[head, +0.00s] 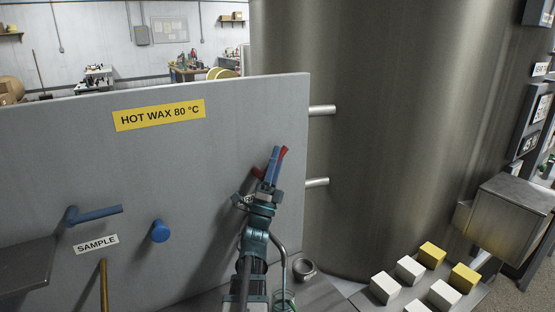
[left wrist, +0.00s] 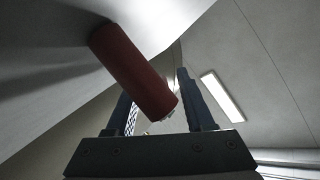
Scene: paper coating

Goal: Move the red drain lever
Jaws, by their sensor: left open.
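The red drain lever (head: 258,173) shows on the grey panel in the head view, partly hidden behind my left gripper (head: 274,164). Red shows on both sides of the blue fingers. In the left wrist view the red lever (left wrist: 132,70) is a thick cylinder slanting from the panel at upper left, its free end near the space between the two fingers (left wrist: 158,90). My left gripper is open. I cannot tell whether either finger touches the lever. My right gripper is not in view.
The grey panel (head: 60,150) bears a yellow hot wax sign (head: 159,115), a blue lever (head: 97,214) and a blue knob (head: 160,231). A large metal tank (head: 400,120) stands right of it. A small cup (head: 303,267) and several white and yellow blocks (head: 411,268) sit below.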

